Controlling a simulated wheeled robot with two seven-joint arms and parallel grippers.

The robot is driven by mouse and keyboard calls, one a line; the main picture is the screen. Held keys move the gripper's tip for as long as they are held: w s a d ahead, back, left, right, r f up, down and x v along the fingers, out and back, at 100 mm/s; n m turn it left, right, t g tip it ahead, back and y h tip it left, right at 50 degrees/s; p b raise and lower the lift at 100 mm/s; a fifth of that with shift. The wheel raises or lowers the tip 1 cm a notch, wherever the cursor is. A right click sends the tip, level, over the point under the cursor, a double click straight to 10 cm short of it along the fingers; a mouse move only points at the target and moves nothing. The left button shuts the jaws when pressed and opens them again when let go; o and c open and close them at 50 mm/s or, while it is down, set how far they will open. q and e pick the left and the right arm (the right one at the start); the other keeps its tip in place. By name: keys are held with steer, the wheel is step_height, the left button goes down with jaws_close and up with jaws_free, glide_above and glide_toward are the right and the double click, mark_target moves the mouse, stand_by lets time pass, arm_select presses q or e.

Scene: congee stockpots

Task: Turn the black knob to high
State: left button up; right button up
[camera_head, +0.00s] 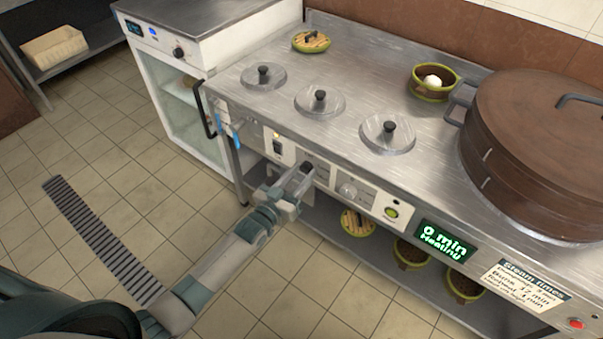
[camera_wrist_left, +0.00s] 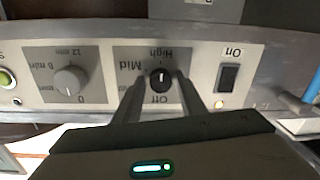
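The black knob (camera_wrist_left: 160,78) sits on the range's front panel, in a grey plate marked Off, Mid and High. The wrist view shows these labels upside down, with High above the knob and Off below it. A white mark on the knob lies nearly upright in that picture, along the line between High and Off. My left gripper (camera_wrist_left: 160,75) has one finger on each side of the knob, closed in against it. In the head view my left gripper (camera_head: 306,170) is at the panel and hides the knob. My right gripper is not in view.
A grey timer dial (camera_wrist_left: 70,80) and a green button (camera_head: 391,212) are beside the knob; a dark On switch (camera_wrist_left: 228,78) is on its other side. A blue-handled valve (camera_head: 237,127) and a black rail (camera_head: 207,112) are close. A large brown steamer (camera_head: 535,130) stands on the counter.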

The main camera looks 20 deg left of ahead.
arm_select(q)
steer(key=shift+o, duration=0.5)
steer(key=v, duration=1.7)
steer(key=shift+s, duration=0.2)
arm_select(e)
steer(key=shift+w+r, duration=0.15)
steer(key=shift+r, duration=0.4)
